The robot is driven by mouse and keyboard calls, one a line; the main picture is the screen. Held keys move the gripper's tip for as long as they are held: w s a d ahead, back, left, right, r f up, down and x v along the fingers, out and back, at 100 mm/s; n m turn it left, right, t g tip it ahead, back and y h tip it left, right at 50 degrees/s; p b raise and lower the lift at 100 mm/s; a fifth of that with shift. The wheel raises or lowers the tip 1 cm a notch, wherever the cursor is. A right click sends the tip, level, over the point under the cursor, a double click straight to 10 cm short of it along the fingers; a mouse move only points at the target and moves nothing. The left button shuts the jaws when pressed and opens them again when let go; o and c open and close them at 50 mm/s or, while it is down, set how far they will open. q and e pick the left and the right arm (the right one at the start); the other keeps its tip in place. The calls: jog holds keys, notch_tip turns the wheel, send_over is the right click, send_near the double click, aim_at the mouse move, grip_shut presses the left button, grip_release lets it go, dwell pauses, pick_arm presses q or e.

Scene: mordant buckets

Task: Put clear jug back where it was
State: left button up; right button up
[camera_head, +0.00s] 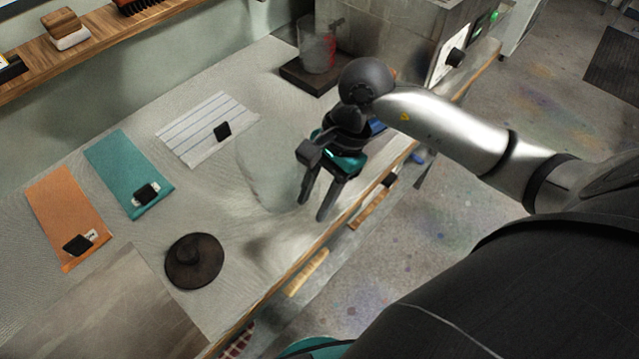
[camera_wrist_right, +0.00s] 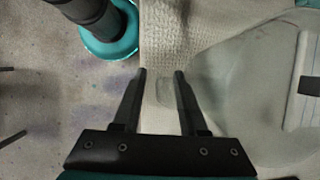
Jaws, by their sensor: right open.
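The clear jug (camera_head: 268,172) is a faint transparent outline on the grey worktop, just left of my right gripper (camera_head: 311,210). In the right wrist view, its see-through body (camera_wrist_right: 235,85) fills much of the right side. A small clear piece that looks like its handle (camera_wrist_right: 165,93) lies between the two fingers of my right gripper (camera_wrist_right: 160,72). The fingers are apart, with gaps on both sides of that piece. The jug's exact edges are hard to make out. My left gripper is not in view.
A clear vessel (camera_head: 317,46) stands on a dark board (camera_head: 303,76) near a grey box (camera_head: 375,28). White striped (camera_head: 207,128), teal (camera_head: 128,172) and orange (camera_head: 66,213) cloths and a dark round lid (camera_head: 194,262) lie left. The worktop's front edge (camera_head: 270,292) is close to my gripper.

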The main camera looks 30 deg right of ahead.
jog(key=shift+r, duration=0.3)
jog(key=v, duration=1.1)
jog(key=shift+d+r, duration=0.15)
jog(key=shift+r, duration=0.15)
